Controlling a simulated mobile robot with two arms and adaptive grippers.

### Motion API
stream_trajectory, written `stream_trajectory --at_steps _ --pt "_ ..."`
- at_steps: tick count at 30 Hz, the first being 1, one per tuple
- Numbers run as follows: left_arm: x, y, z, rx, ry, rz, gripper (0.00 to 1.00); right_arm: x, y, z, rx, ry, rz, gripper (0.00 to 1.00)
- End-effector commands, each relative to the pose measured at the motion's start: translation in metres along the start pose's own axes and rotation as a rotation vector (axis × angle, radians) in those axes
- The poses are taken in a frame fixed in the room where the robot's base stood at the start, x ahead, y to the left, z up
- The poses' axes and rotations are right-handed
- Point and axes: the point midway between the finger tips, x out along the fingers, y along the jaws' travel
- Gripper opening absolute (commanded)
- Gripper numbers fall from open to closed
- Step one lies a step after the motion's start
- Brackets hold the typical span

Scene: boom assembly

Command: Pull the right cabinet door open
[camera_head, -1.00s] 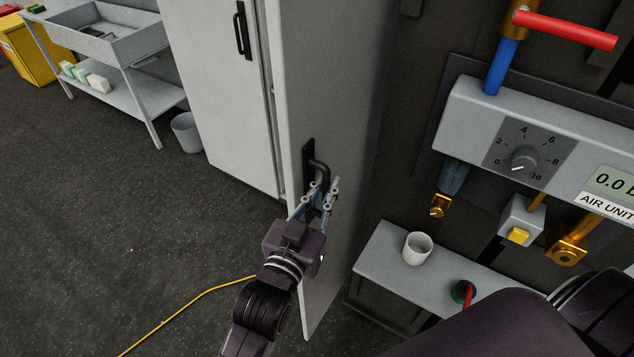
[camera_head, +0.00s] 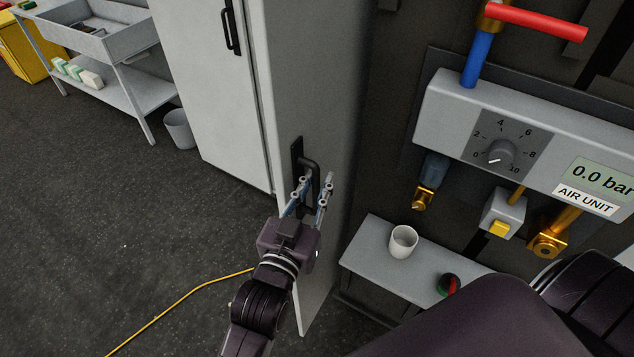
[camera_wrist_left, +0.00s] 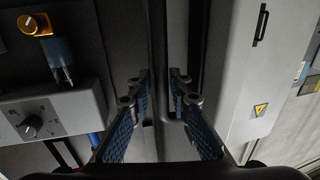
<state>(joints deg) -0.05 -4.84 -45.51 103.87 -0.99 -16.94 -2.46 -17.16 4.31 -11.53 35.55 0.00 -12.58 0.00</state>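The right cabinet door (camera_head: 334,110) is a tall grey panel standing swung out from the cabinet, its lower edge reaching towards me. Its black handle (camera_head: 297,158) is near the panel's left edge. My left gripper (camera_head: 316,182) is at the lower part of this handle, with one finger on each side. The fingers stand apart in the head view and in the left wrist view (camera_wrist_left: 161,82), so it looks open around the handle. Whether a finger touches the handle I cannot tell. My right gripper is not in view.
The left cabinet door (camera_head: 205,85) is shut, with its own black handle (camera_head: 229,28). A yellow cable (camera_head: 190,300) lies on the clear floor at left.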

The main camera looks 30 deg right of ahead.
Motion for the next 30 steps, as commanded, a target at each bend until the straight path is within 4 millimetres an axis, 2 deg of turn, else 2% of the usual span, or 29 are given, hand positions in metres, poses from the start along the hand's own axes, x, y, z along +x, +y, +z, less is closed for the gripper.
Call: stream_trajectory --at_steps 3,7,21,25,30 --pt "-0.001 0.000 0.002 0.000 -0.003 0.000 0.18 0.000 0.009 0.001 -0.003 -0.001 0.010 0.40" --pt "-0.010 0.000 0.003 0.000 -0.005 -0.001 0.18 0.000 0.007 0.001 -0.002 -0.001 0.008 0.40" --pt "-0.100 0.001 0.002 0.001 -0.005 0.000 0.18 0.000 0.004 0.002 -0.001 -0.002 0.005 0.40" --pt "-0.114 0.001 0.001 0.001 -0.003 0.000 0.18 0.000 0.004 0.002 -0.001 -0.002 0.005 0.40" --pt "-0.119 0.001 0.001 0.001 -0.001 0.000 0.18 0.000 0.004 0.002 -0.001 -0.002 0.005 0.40"
